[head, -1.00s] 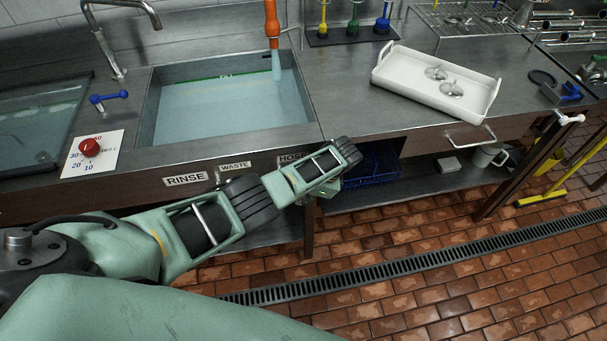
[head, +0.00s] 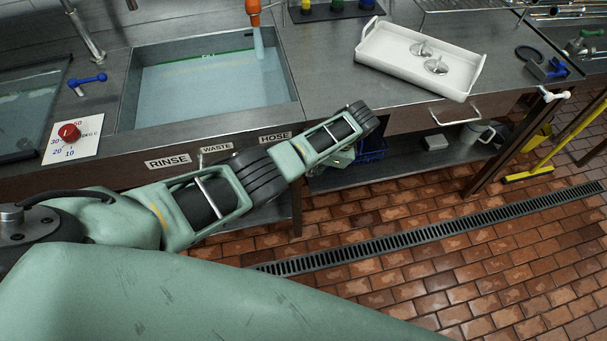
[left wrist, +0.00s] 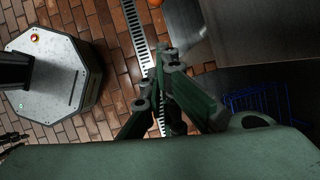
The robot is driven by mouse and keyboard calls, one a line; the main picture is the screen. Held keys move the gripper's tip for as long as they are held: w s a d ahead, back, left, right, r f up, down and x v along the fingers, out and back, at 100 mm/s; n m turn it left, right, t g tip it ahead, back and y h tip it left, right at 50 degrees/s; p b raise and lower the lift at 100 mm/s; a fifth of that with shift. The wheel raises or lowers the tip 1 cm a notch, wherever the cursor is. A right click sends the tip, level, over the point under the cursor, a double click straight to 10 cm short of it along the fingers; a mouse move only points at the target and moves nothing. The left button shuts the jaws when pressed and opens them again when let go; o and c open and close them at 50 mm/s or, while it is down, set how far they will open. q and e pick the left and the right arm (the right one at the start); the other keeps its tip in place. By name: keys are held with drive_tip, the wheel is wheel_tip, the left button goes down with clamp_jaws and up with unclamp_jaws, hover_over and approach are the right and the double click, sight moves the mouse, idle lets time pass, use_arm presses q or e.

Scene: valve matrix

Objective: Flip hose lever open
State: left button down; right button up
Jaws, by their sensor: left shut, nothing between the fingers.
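The HOSE label (head: 275,137) is on the bench front, right of the WASTE label (head: 216,149) and the RINSE label (head: 168,161). I cannot make out a lever under the HOSE label; my left arm covers that area. My left gripper (head: 342,158) is mostly hidden behind my wrist in the head view, low in front of the bench, right of the HOSE label. In the left wrist view the left gripper (left wrist: 168,62) is shut and empty, above the floor. My right gripper is not in view.
An orange nozzle (head: 253,12) runs water into the sink (head: 126,105). A blue lever (head: 88,81) and red dial (head: 69,133) are left of it. A white tray (head: 372,62) sits on the counter. A blue rack (head: 372,149) is on the lower shelf. The tiled floor is open.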

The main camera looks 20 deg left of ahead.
use_arm(q)
drive_tip(key=d+r, duration=0.1)
drive_tip(key=w+d+r, duration=0.1)
drive_tip(key=shift+w+d+r, duration=0.15)
drive_tip(key=shift+d+r, duration=0.2)
drive_tip(key=shift+d, duration=0.05)
drive_tip(key=shift+f, duration=0.1)
drive_tip(key=s+a+f+n+h, duration=0.1)
drive_tip(key=s+f+n+h, duration=0.15)
drive_tip(key=s+f, duration=1.05)
drive_tip(key=s+a+f+n+h, duration=0.1)
drive_tip(key=s+f+n, duration=0.2)
drive_tip(key=s+f, duration=0.95)
drive_tip(key=s+a+f+n, duration=0.1)
drive_tip(key=s+a+f, duration=0.1)
drive_tip(key=s+f, duration=0.2)
drive_tip(key=s+a+f+n+t+h, duration=0.1)
drive_tip(key=s+f, duration=0.3)
drive_tip(key=s, duration=0.7)
drive_tip(key=s+a+f+n+t, duration=0.1)
drive_tip(key=s+a+f+n, duration=0.2)
drive_tip(key=s, duration=0.5)
drive_tip(key=shift+a+f, duration=0.25)
drive_tip(key=shift+f, duration=0.2)
